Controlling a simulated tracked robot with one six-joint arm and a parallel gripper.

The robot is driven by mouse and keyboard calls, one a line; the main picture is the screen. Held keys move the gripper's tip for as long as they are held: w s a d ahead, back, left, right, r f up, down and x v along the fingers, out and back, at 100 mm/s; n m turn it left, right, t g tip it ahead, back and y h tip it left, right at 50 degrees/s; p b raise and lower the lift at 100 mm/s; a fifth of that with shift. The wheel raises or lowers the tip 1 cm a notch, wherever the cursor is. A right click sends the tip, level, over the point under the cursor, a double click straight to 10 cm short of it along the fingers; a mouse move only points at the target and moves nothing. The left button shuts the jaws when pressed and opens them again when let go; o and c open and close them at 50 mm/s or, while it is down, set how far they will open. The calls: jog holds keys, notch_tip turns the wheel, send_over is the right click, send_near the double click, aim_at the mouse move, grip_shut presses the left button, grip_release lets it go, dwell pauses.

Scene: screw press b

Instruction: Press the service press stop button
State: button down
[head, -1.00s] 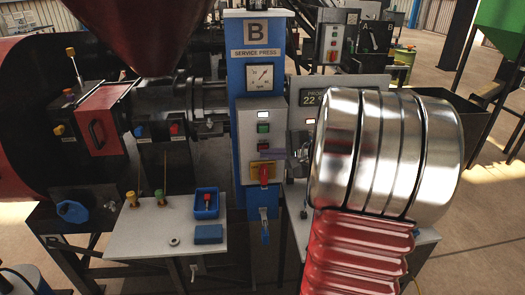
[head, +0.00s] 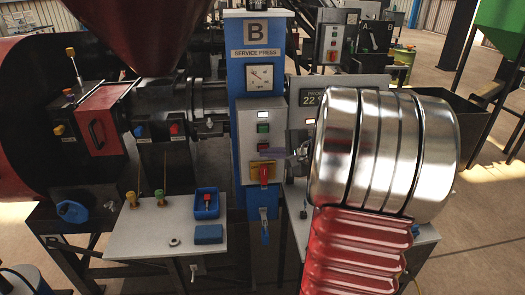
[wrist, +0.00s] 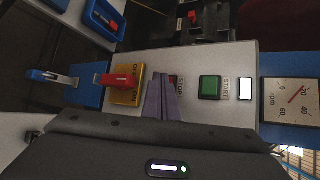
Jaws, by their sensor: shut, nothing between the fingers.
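The stop button (head: 263,147) is a small red button on the grey control box (head: 245,150) of the blue service press column, below the green start button (head: 263,128). In the wrist view a sliver of the stop button (wrist: 173,79) shows beside the STOP label, mostly hidden by my fingers. My gripper (wrist: 162,78) is shut and empty, its purple-grey fingers pointing at the panel next to the button. In the head view my gripper (head: 274,153) shows just right of the button; I cannot tell whether it touches.
A red rotary switch (head: 264,173) on a yellow plate sits just below the stop button. A gauge (head: 259,78) and a lit white lamp (head: 264,115) are above. A grey shelf (head: 135,238) with a blue tray (head: 206,203) lies lower left.

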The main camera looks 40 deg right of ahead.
jog(key=shift+s, duration=0.1)
jog(key=shift+s+a, duration=0.5)
jog(key=shift+s, duration=0.1)
jog(key=s+a, duration=0.1)
jog(key=s, duration=0.1)
jog(key=s+a, duration=0.1)
jog(key=s, duration=0.1)
jog(key=shift+a, duration=0.4)
jog(key=shift+s, duration=0.1)
dwell(0.8)
